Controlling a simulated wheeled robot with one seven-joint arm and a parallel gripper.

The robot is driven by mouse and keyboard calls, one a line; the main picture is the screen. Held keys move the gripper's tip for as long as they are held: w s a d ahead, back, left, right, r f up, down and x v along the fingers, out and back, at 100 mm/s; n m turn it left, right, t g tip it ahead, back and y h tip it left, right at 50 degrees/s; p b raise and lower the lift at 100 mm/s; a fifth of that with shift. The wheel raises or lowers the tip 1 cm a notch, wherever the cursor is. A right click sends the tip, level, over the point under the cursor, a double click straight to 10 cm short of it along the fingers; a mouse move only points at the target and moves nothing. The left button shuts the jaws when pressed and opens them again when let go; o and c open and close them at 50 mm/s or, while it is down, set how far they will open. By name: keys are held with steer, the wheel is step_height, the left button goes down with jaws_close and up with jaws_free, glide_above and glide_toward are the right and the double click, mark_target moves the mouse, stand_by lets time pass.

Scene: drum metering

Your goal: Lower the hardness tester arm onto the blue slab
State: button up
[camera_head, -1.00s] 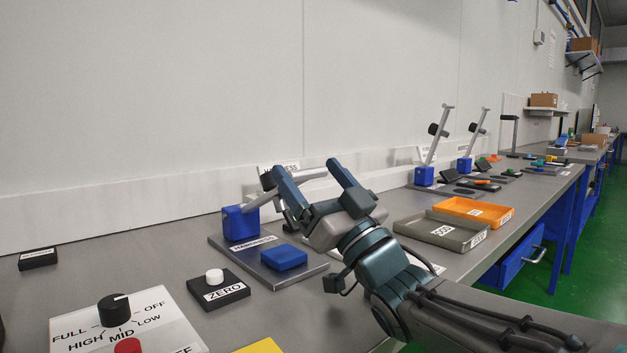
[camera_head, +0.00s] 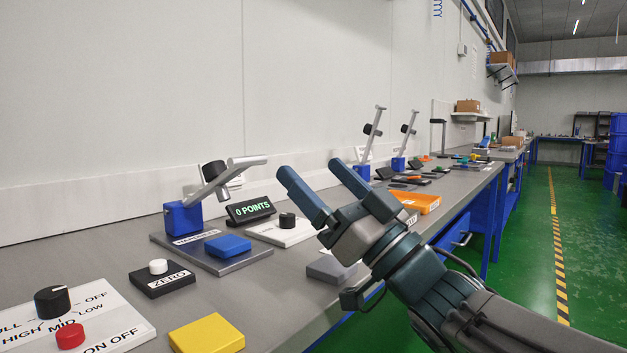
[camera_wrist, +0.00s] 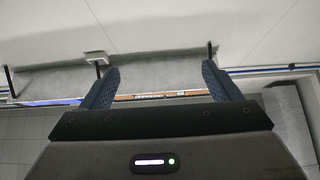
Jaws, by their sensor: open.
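The hardness tester arm (camera_head: 208,186) is a grey lever with a black knob and a crossbar handle at its upper end. It rises at a slant from a blue block (camera_head: 183,217) on a grey base plate (camera_head: 231,263) and is raised. The blue slab (camera_head: 228,246) lies flat on that plate, below the handle, with clear space between. My gripper (camera_head: 306,170) is open and empty, to the right of the handle and apart from it. In the wrist view its two fingers (camera_wrist: 160,85) are spread, with wall and bench behind and no tester visible.
A display (camera_head: 250,210) reads "0 POINTS" behind the plate. A white panel with a black knob (camera_head: 287,221) stands right of it. In front are a ZERO button box (camera_head: 162,279), a yellow block (camera_head: 207,334) and a dial panel (camera_head: 100,323). An orange tray (camera_head: 428,202) lies farther back.

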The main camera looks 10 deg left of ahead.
steer(key=shift+r, duration=0.1)
steer(key=c, duration=0.7)
steer(key=shift+w+a+r+p, duration=0.2)
steer(key=shift+r+p, duration=0.1)
steer(key=shift+p, duration=0.55)
steer(key=c, duration=0.5)
steer(key=w+a+r+h+p, duration=0.1)
steer(key=r+p, duration=0.1)
steer(key=p, duration=0.4)
steer(key=w+a+r+g+h+p, duration=0.1)
steer(key=w+a+h+p, duration=0.1)
steer(key=p, duration=0.5)
steer(key=shift+w+a+r+m, duration=0.1)
steer(key=shift+a+r+m, duration=0.05)
steer(key=shift+r+m, duration=0.2)
jaws_close()
step_height(320, 180, up, 6)
steer(key=a+g+h+p, duration=0.2)
steer(key=g+h+p, duration=0.2)
steer(key=p, duration=2.8)
steer(key=h, duration=0.2)
steer(key=shift+w+g+h, duration=0.15)
steer(key=shift+g+h, duration=0.15)
steer(key=shift+g, duration=0.1)
